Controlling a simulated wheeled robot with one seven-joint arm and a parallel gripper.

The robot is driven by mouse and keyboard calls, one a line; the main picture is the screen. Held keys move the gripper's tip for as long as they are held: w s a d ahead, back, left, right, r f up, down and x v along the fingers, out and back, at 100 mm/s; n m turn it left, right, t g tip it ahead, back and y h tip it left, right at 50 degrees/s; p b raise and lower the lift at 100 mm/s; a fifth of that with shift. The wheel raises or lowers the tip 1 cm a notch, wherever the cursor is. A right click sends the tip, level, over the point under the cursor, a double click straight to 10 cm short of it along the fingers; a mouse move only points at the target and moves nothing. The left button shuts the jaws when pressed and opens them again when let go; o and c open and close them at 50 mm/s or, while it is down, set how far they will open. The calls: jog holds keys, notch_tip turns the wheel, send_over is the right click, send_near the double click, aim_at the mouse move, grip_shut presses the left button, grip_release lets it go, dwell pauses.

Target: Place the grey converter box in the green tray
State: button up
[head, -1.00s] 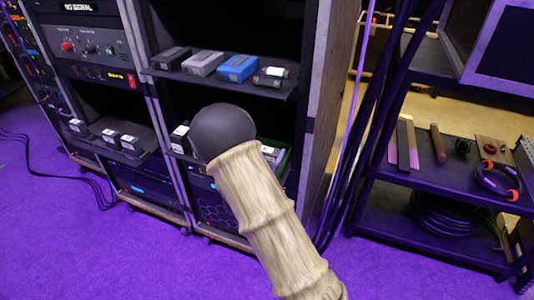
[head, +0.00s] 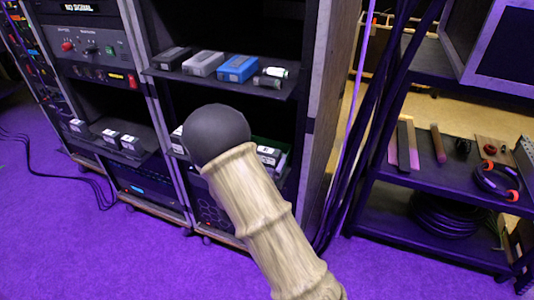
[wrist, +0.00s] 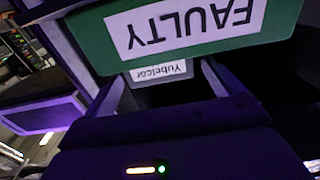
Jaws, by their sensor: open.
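A grey box (head: 203,63) sits on the upper shelf between a black box and a blue box in the head view. The green tray (head: 284,146) is on the lower level, mostly hidden behind my arm. In the wrist view the tray's green wall (wrist: 205,48) fills the top, with an upside-down white FAULTY label. My gripper (wrist: 161,78) is open, its fingers apart just below that wall. A pale label reading roughly "Yubelcor" (wrist: 160,72) shows between the fingers. I cannot tell which thing bears it. The gripper is hidden in the head view.
A black box (head: 172,57), a blue box (head: 238,68) and small light-ended pieces (head: 270,76) share the upper shelf (head: 225,82). Several labelled boxes stand lower left. A black rack (head: 450,190) with tools is at right. The purple floor (head: 90,250) is largely clear.

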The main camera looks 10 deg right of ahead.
jog(key=v, duration=0.9)
jog(key=shift+a, duration=0.15)
jog(key=s+d+n+g+y, duration=0.2)
jog(key=s+g+y, duration=0.3)
jog(key=s, duration=0.3)
jog(key=s+d+n+g+y, duration=0.3)
jog(key=s+n+g+y, duration=0.2)
jog(key=s+g, duration=0.2)
jog(key=s, duration=0.2)
jog(key=shift+s+r+y, duration=0.25)
jog(key=shift+y, duration=0.05)
